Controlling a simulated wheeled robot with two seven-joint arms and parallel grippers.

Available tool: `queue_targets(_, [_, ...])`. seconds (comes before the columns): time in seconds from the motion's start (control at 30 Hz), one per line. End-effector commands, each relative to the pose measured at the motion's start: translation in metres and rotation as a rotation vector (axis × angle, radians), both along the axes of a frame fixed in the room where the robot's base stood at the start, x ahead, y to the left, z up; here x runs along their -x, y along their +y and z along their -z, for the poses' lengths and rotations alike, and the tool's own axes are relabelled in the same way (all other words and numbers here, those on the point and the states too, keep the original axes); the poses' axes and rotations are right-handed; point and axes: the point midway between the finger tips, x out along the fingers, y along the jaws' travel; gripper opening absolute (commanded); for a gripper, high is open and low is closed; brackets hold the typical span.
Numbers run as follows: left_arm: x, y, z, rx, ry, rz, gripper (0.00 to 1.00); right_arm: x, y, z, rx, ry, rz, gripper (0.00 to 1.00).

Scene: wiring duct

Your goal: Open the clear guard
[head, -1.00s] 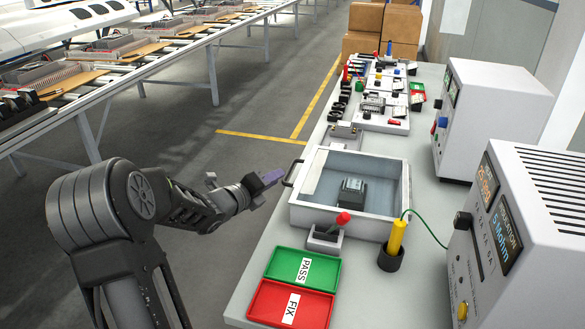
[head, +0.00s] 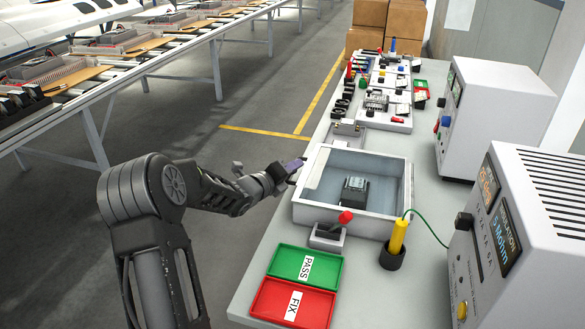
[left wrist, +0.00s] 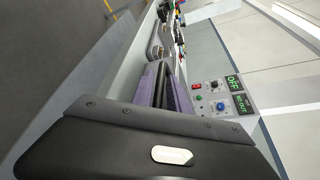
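The clear guard (head: 335,160) is a see-through cover, hard to make out, over the white test box (head: 370,225). It looks shut. A dark handle stands at the box's left edge, now largely hidden by my gripper in the head view. A dark block-shaped part (head: 355,192) sits inside the box. My left gripper (head: 296,165) is at the handle; contact cannot be told. In the left wrist view its two purple-grey fingers (left wrist: 167,88) stand apart with a narrow dark gap. My right gripper is in neither view.
A red-knobbed lever (head: 345,217) stands just in front of the box. Green PASS (head: 305,265) and red FIX (head: 292,303) trays lie nearer. A yellow probe (head: 398,236) with a green wire stands at right. Testers (head: 495,118) line the bench's right side. The aisle at left is clear.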

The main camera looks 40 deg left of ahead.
Motion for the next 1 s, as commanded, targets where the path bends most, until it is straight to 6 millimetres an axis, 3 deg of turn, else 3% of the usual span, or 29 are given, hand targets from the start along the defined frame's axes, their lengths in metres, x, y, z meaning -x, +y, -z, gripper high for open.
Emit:
queue_targets(0.07, [0.0002,0.0000,0.0001,0.000,0.000,0.000,0.20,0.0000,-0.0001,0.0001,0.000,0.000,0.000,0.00])
queue_targets(0.33, [0.0004,-0.0001,0.0002,0.000,0.000,0.000,0.00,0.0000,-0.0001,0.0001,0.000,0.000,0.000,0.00])
queue_targets(1.0, [0.0007,0.0000,0.0006,0.000,0.001,0.000,0.00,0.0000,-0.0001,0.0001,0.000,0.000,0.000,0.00])
